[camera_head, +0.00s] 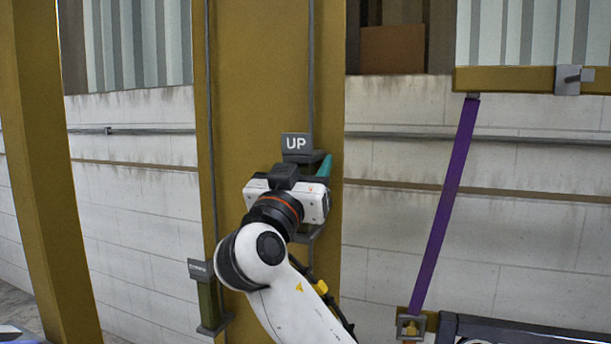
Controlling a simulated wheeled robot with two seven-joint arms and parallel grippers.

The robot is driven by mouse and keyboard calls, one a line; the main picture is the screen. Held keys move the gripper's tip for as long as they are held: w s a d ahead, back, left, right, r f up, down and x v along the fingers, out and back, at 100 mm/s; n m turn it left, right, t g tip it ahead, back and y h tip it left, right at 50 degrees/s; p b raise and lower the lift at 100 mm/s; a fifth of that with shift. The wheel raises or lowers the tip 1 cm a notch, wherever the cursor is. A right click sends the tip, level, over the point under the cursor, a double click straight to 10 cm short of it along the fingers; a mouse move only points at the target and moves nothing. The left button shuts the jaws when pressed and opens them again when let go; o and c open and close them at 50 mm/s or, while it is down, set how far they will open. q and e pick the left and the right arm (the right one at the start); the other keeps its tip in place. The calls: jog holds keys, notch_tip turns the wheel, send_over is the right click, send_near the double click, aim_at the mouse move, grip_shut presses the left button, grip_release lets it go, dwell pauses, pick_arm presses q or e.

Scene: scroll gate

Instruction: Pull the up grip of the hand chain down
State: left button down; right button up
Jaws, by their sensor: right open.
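The up grip (325,167) shows as a teal piece just below and right of the dark UP sign (296,143) on the ochre post. Most of it is hidden behind my right gripper. The hand chain (311,65) runs down the post to the sign. My right gripper (290,189) is open, in front of the post at the grip's height. Its fingers point away and are hidden by its white body, so I cannot tell whether they are around the grip or touch it. My left gripper is not in view.
A second chain line (207,150) runs down the post's left edge to a small dark sign (200,270) and an olive grip (208,303). A purple strap (446,200) slants at the right below an ochre bar (510,80). Another ochre post (45,170) stands left.

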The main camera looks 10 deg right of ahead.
notch_tip(320, 180, up, 9)
jog(key=shift+f, duration=0.1)
jog(key=shift+f, duration=0.15)
dwell(0.3)
